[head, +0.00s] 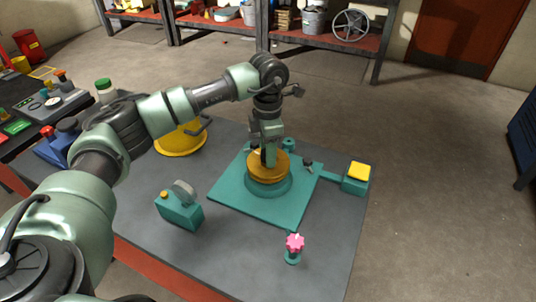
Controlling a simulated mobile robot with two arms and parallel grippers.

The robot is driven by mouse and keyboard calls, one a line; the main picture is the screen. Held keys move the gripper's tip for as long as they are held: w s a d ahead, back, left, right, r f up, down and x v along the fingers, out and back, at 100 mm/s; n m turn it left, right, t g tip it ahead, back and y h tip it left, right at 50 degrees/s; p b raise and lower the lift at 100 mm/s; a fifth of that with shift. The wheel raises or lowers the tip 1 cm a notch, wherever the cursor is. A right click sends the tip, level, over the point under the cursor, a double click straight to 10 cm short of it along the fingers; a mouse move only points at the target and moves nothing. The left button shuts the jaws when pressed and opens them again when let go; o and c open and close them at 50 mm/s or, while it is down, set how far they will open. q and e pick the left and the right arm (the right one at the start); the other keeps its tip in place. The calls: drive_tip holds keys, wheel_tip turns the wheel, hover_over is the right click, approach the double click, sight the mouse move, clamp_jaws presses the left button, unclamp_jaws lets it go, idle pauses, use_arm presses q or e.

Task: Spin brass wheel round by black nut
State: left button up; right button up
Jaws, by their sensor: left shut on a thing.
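The brass wheel (283,168) is a flat round disc on top of a round teal motor body, which stands on a square teal plate (233,189). The small black nut (308,163) sits just right of the wheel, over the plate. My left gripper (269,160) points down onto the wheel and is shut on it. The fingers hide part of the wheel's top, so the exact contact is hard to see. My right gripper is not in view.
A yellow-topped teal box (357,174) joins the plate's right side. A pink knob (294,243) on a teal stand is in front. A teal unit with a grey wheel (180,210) stands left, and a yellow drum (181,141) behind it. The table's (245,262) front is mostly clear.

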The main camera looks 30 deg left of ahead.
use_arm(q)
drive_tip(key=m, duration=0.2)
drive_tip(key=shift+m+b, duration=0.35)
drive_tip(key=shift+m, duration=0.95)
drive_tip(key=o, duration=1.3)
